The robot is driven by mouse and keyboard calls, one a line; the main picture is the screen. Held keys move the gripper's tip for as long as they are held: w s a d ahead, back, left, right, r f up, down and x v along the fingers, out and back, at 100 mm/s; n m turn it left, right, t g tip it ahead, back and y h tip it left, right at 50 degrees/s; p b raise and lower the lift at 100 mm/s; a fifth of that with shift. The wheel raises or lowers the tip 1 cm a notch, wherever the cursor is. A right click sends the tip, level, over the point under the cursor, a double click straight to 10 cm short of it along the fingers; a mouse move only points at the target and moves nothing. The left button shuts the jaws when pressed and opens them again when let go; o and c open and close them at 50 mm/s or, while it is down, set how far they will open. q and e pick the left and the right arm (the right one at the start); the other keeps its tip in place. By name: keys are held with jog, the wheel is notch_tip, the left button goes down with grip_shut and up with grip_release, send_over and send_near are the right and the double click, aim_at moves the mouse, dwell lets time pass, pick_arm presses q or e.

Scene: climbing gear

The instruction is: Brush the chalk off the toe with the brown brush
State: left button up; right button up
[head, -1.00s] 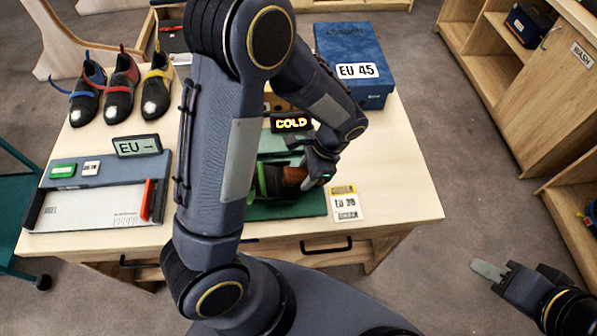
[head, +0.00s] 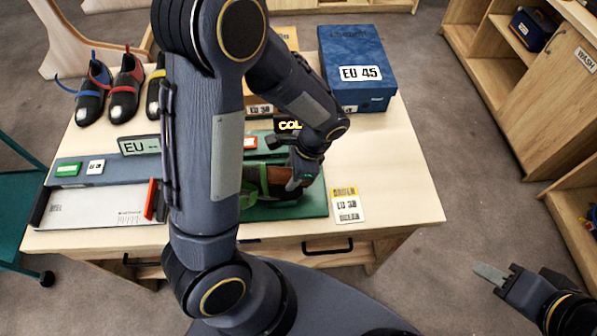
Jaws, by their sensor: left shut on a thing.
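A dark climbing shoe with a green strap (head: 262,184) lies on the green mat (head: 318,201). Its toe is mostly hidden by my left gripper, so I cannot see any chalk on it. My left gripper (head: 299,182) is over the shoe's right end, shut on the brown brush (head: 279,175), which shows only as a small brown patch beside the fingers. I cannot tell whether the brush touches the shoe. My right gripper (head: 492,273) is off the table at the lower right, with nothing visible in it; its jaw opening is unclear.
Several shoes (head: 125,88) with pale toe patches stand at the back left. A blue EU 45 box (head: 358,65) stands behind the mat. A size card (head: 347,204) lies right of it. A measuring board (head: 100,205) is at left. The table's right side is clear.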

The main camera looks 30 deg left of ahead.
pick_arm(q)
jog(key=shift+s+a+r, duration=0.2)
jog(key=shift+s+a, duration=0.3)
jog(key=shift+a, duration=0.25)
jog(key=shift+r, duration=0.1)
jog(key=shift+w+d+r+p, duration=0.1)
jog(key=shift+w+r+p, duration=0.05)
jog(key=shift+r+p, duration=0.45)
jog(key=shift+p+v, duration=1.9)
jog(key=shift+v, duration=0.45)
jog(key=shift+d, duration=0.15)
jog(key=shift+p+v, duration=1.2)
jog(key=shift+v, duration=0.3)
jog(key=shift+w, duration=0.1)
jog(key=shift+f, duration=0.1)
